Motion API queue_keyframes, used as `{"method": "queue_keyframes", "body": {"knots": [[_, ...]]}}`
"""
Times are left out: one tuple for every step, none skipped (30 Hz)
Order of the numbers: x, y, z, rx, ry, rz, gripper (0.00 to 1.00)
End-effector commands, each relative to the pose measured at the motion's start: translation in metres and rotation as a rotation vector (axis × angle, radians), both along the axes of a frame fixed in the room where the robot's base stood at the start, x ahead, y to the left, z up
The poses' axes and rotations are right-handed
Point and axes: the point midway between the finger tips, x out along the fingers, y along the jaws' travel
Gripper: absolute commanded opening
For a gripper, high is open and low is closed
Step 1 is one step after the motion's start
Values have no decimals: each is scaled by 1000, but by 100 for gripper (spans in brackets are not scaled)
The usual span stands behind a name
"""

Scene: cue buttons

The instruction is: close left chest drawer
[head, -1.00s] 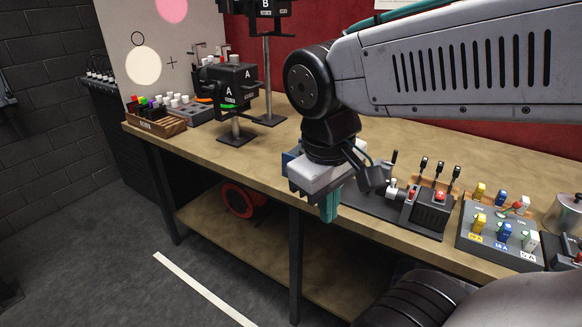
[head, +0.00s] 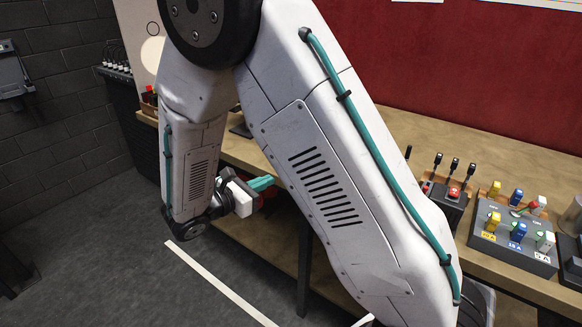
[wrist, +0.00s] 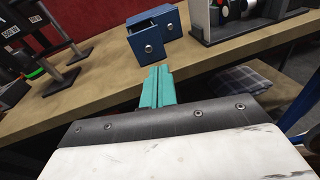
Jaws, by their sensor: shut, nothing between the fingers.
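The small blue chest stands on the workbench in the wrist view. Its left drawer (wrist: 148,45) is pulled out toward me, with an open top and a round metal knob on its front. Its right drawer (wrist: 173,23) sits further back and looks closed, with its own knob. My gripper (wrist: 157,86) has its teal fingers together and empty, just in front of the bench edge and below the left drawer, apart from it. In the head view, my gripper (head: 263,183) shows between my arm links, and the chest is hidden behind my arm.
The wooden workbench (wrist: 95,80) has free surface left of the chest. Black stands (wrist: 60,75) are further left, and a grey open case (wrist: 245,25) is on the right. In the head view, a switch panel (head: 515,240) and a lever box (head: 448,200) stand on the right.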

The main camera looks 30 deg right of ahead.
Motion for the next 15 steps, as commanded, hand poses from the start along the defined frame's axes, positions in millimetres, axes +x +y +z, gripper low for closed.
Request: {"method": "queue_keyframes", "body": {"knots": [[6, 7, -9, -27, 21, 35, 0], [9, 9, -11, -39, 29, 50, 0], [11, 12, -15, -52, 38, 67, 0], [13, 13, -17, -60, 43, 76, 0], [14, 14, -18, -65, 46, 83, 0], [16, 13, -19, -69, 50, 88, 0], [17, 11, -20, -72, 51, 90, 0], [18, 9, -20, -72, 51, 90, 0], [19, 5, -20, -72, 51, 91, 0], [20, 1, -20, -72, 51, 91, 0], [21, -4, -20, -71, 51, 89, 0], [23, -11, -21, -71, 51, 88, 0], [25, -17, -21, -70, 50, 88, 0], [27, -24, -21, -70, 50, 86, 0], [29, -32, -21, -70, 50, 87, 0]]}}
